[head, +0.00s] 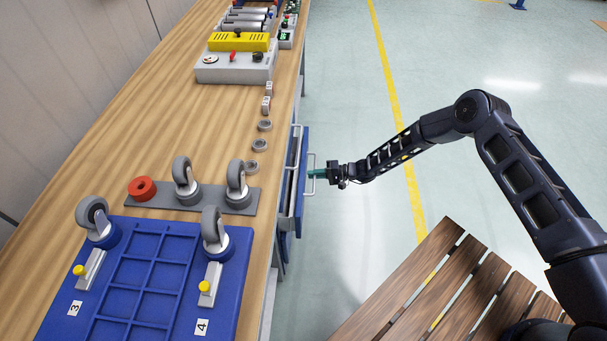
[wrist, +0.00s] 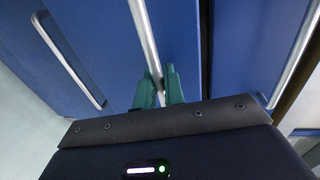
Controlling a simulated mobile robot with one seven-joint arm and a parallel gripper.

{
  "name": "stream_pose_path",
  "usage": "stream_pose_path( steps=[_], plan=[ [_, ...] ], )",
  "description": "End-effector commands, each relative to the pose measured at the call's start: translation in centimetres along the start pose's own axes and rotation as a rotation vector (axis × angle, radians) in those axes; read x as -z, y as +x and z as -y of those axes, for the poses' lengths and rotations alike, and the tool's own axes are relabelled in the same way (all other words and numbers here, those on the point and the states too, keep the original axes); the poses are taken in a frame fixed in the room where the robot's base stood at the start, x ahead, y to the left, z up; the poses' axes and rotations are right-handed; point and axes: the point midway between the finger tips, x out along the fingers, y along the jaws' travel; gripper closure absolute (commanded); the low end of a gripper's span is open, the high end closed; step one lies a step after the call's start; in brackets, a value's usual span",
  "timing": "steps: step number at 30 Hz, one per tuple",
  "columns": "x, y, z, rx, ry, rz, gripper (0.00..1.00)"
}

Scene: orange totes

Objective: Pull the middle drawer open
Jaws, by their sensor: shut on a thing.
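The blue drawer fronts (head: 303,178) are on the right side of the workbench, partly hidden under its top. My gripper (head: 318,174) reaches in from the right, its green fingers at a drawer's bar handle (head: 311,161). In the wrist view my gripper (wrist: 159,90) is shut on the middle handle (wrist: 146,38), one green finger on each side of the bar. That handle is on the middle drawer (wrist: 112,50). One blue front stands out past the bench edge in the head view; how far its drawer is open I cannot tell.
Other handles show left (wrist: 68,60) and right (wrist: 295,55) of the gripped one. The workbench top (head: 150,130) carries a caster plate (head: 150,195), a blue tray (head: 150,262), several rings and a control box (head: 235,72). A slatted wooden pallet (head: 425,290) lies under my arm.

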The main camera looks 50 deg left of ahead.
Motion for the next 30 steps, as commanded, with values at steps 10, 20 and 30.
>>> stream_pose_path(
  steps=[10,20,30],
  plan=[
    [0.2,-10.0,-2.0,0.002,0.002,-0.006,1.00],
    [0.1,-18.4,-3.8,0.001,0.002,-0.005,1.00],
    [0.0,-23.1,-4.8,0.001,0.002,-0.002,1.00]
  ],
)
